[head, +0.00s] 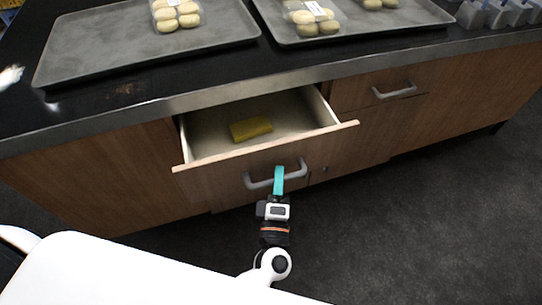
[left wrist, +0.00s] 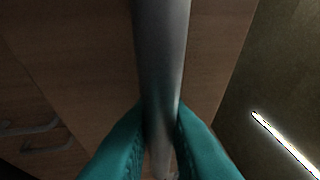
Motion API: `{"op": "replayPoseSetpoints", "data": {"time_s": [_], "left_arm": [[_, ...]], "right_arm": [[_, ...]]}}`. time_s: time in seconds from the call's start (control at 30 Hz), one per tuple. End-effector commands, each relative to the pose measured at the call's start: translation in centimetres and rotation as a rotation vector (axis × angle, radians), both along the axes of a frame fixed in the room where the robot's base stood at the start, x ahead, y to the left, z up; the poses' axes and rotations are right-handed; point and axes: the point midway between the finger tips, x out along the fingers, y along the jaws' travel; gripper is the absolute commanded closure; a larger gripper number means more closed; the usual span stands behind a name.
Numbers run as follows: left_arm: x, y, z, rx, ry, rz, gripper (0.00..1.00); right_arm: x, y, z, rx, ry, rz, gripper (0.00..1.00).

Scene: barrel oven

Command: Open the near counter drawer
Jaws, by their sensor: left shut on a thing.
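The near counter drawer (head: 215,170) is wood-fronted and stands pulled out from the counter, with its inside showing. A yellow item (head: 250,129) lies in it. A grey bar handle (head: 296,175) is on its front. My left gripper (head: 279,172) has teal fingers and is shut on this handle. In the left wrist view the teal fingers of the left gripper (left wrist: 160,140) press on both sides of the grey handle bar (left wrist: 162,50). My right gripper is not in view.
A second, shut drawer (head: 380,88) with a grey handle is to the right. The black countertop (head: 120,95) above holds two grey trays (head: 100,50) with packs of round buns (head: 177,14). Grey containers (head: 500,14) stand at the far right. Dark floor (head: 430,220) is clear at right.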

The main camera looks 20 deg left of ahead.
Motion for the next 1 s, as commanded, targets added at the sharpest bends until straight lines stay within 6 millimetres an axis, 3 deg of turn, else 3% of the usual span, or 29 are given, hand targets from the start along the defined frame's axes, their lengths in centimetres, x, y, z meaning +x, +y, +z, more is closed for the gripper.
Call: {"op": "replayPoseSetpoints", "data": {"time_s": [0.2,0.4,0.63,1.0], "left_arm": [[-4.2,-2.8,-0.1,-0.002,0.006,-0.001,1.0],[-6.5,-4.4,-0.1,-0.002,0.003,-0.001,1.0],[-7.7,-5.2,-0.1,0.0,0.001,0.0,1.0],[-7.8,-5.3,-0.1,0.0,0.001,0.0,1.0]], "right_arm": [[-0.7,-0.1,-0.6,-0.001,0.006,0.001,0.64],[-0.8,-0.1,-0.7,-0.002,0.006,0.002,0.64],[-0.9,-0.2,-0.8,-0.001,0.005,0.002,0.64],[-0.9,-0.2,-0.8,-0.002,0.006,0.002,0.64]]}}
